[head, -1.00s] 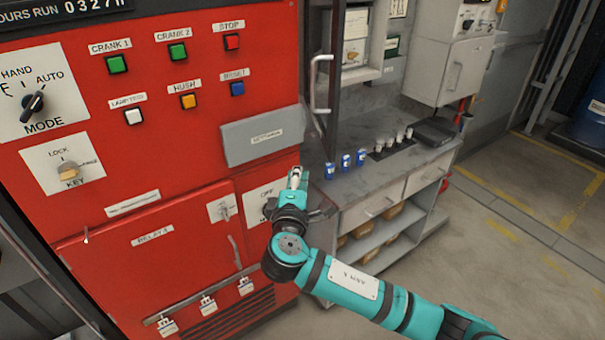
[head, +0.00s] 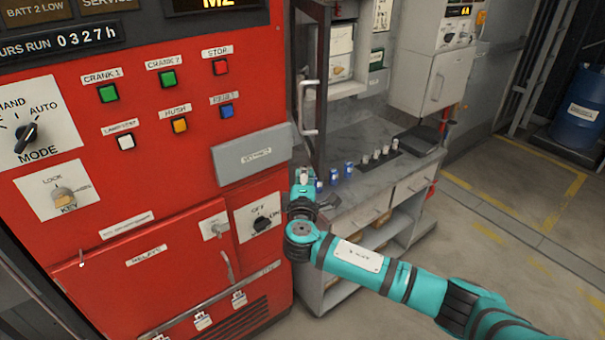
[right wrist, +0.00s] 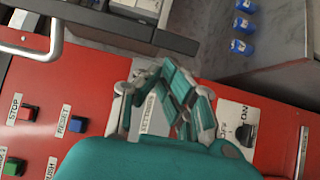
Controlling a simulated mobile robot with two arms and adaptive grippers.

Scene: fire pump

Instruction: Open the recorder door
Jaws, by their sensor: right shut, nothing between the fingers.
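A tall dark-framed door (head: 322,75) with a pale bar handle (head: 302,110) stands nearly edge-on just right of the red cabinet; I see no label naming it the recorder door. The handle also shows at the upper left of the right wrist view (right wrist: 55,38), with a dark frame bar (right wrist: 125,24) beside it. My right gripper (head: 304,176) is shut and empty, below the handle and apart from it, near the red cabinet's right edge. Its fingers show mid-frame in the right wrist view (right wrist: 166,98). My left gripper is out of view.
The red cabinet (head: 190,110) fills the left, with buttons, switches and a grey flap (head: 252,155) close to my right gripper. A grey workbench (head: 375,180) with small blue items (head: 334,176) stands behind it. Open floor (head: 480,250) lies at the right; a blue barrel (head: 580,115) stands beyond.

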